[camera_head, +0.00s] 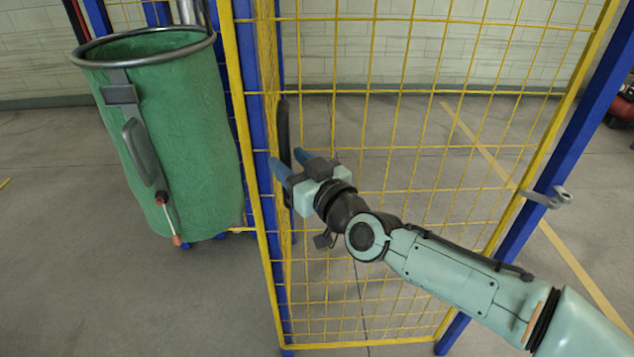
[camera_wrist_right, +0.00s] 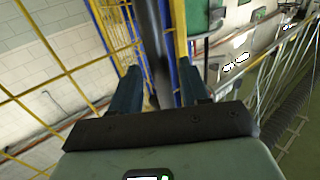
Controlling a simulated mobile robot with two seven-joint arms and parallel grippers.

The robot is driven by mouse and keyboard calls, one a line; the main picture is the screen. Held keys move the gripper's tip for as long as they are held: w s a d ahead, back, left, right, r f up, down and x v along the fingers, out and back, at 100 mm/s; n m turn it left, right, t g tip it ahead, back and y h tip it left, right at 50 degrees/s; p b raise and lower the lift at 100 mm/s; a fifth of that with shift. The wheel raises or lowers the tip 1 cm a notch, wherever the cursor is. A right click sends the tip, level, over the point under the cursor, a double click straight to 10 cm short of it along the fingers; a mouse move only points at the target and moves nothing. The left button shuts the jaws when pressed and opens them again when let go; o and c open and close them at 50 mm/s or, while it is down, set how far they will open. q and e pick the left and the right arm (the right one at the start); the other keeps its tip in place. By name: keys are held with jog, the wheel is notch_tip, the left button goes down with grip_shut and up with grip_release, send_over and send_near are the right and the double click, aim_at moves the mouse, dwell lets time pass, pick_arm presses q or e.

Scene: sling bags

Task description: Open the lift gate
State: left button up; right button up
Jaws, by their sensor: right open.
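The lift gate is a yellow wire-mesh panel (camera_head: 395,150) in a yellow frame, standing upright between blue posts. A long black upright handle (camera_head: 284,118) is near its left edge, and it also shows in the right wrist view (camera_wrist_right: 152,35). My right gripper (camera_head: 289,166) reaches in from the right at the handle. Its two blue fingers are open, one on each side of the black bar. In the right wrist view the bar runs between the fingers (camera_wrist_right: 158,85), with gaps visible beside it. Whether it touches either finger I cannot tell. My left gripper is not in view.
A green bag (camera_head: 165,130) with a metal rim hangs just left of the gate's left post. A grey metal bracket (camera_head: 546,197) sticks out from the right blue post (camera_head: 575,150). Grey floor (camera_head: 90,290) at the lower left is clear.

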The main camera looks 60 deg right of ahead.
jog(key=v, duration=1.1)
jog(key=w+a+f+g+y, duration=0.1)
jog(key=w+f+g+y, duration=0.15)
jog(key=w+f, duration=0.55)
jog(key=w+a+f+g+y, duration=0.1)
jog(key=w+a+f+g, duration=0.2)
jog(key=f, duration=0.9)
jog(key=a+f+g+y, duration=0.1)
jog(key=a+f+g, duration=0.1)
jog(key=f, duration=0.9)
jog(key=a+f+g+y, duration=0.1)
jog(key=a+f+g, duration=0.15)
jog(key=f, duration=0.75)
jog(key=s+a+f+g+y, duration=0.2)
jog(key=s+a+f+g, duration=0.2)
jog(key=s+a+f, duration=0.55)
jog(key=s+a+f+g+y, duration=0.2)
jog(key=s+a+f+g, duration=0.3)
jog(key=s+f, duration=0.75)
notch_tip(320, 180, up, 10)
jog(key=w+p, duration=0.3)
jog(key=p, duration=0.9)
jog(key=shift+a+t, duration=0.3)
jog(key=shift+t, duration=0.1)
